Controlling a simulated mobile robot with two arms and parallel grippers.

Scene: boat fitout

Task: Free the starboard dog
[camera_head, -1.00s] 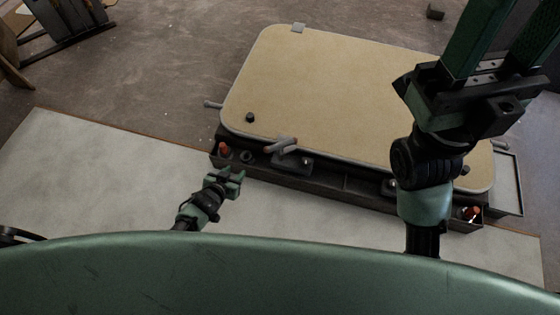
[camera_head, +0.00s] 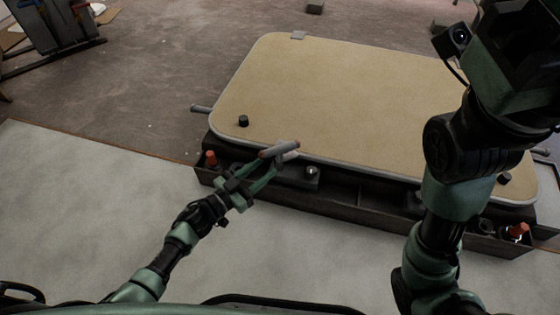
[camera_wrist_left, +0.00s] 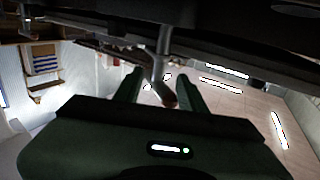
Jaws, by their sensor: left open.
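A hatch with a tan panel (camera_head: 370,95) and a pale rim lies on a dark frame. A grey lever-like dog (camera_head: 281,149) sits at its near edge, left of the middle. My left gripper (camera_head: 266,172) is open at this dog, its fingers reaching toward the handle from the near side. In the left wrist view, the handle (camera_wrist_left: 163,72), with a reddish tip, stands between the two spread fingers (camera_wrist_left: 160,88). I cannot tell whether they touch it. Another fitting at the near edge is mostly hidden by my right arm. My right gripper's fingers do not show.
The dark tray (camera_head: 350,196) along the near edge holds an orange-topped item (camera_head: 211,158) at left and another (camera_head: 518,231) at right. A grey pin (camera_head: 201,109) sticks out left. Pale floor (camera_head: 80,200) at left is clear.

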